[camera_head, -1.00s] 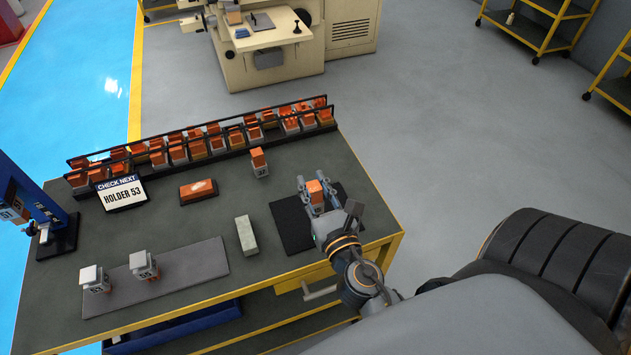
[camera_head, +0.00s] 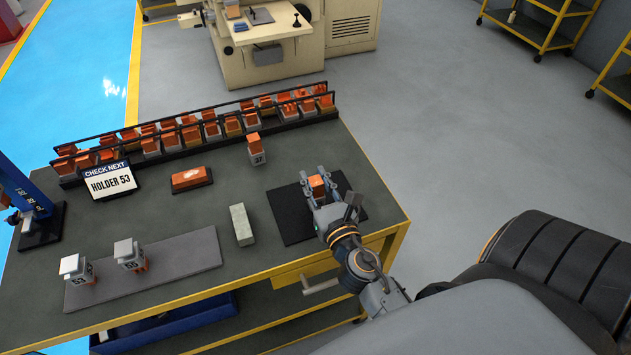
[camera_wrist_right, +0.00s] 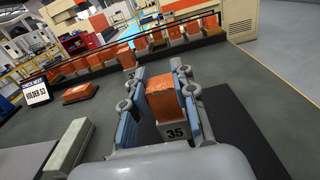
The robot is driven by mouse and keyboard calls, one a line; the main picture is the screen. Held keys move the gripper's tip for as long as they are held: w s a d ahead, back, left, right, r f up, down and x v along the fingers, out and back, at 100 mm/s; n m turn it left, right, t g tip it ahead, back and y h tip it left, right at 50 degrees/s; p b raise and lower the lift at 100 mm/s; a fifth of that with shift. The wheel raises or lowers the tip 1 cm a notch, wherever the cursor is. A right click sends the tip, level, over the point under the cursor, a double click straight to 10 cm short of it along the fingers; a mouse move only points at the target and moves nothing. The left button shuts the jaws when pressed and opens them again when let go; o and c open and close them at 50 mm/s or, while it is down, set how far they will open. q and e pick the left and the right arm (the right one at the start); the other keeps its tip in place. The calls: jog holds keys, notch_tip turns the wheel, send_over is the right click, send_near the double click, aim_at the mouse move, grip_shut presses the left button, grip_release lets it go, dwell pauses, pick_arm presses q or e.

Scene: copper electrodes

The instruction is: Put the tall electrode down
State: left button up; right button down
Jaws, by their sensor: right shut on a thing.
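The tall electrode is an orange copper block on a pale holder marked 35 (camera_wrist_right: 166,103). In the head view its orange top (camera_head: 318,184) shows between the fingers of my right gripper (camera_head: 320,186). My right gripper, also in the wrist view (camera_wrist_right: 162,98), is shut on it, one finger on each side. The electrode is about upright over the black mat (camera_head: 290,222) at the table's right end. I cannot tell whether its base touches the mat. My left gripper is not in view.
A rack (camera_head: 170,152) of several electrodes lines the table's back edge. Electrode 37 (camera_head: 255,152) stands alone in front of it. A pale green block (camera_head: 242,225) lies left of the mat. Two holders stand on the grey strip (camera_head: 185,258). The sign reads "HOLDER 53" (camera_head: 111,183).

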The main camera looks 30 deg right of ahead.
jog(key=shift+f, duration=0.15)
jog(key=c, duration=1.1)
grip_release()
jog(key=shift+o, duration=0.2)
jog(key=shift+r, duration=0.2)
jog(key=b+v, duration=0.2)
jog(key=v, duration=0.1)
jog(key=b+v, duration=0.2)
jog(key=v, duration=0.2)
jog(key=b+v, duration=0.2)
jog(key=v, duration=0.2)
jog(key=shift+f+b, duration=0.35)
jog(key=shift+s+a+r+b, duration=0.1)
jog(key=shift+s+r+b, duration=0.25)
jog(key=shift+s, duration=0.2)
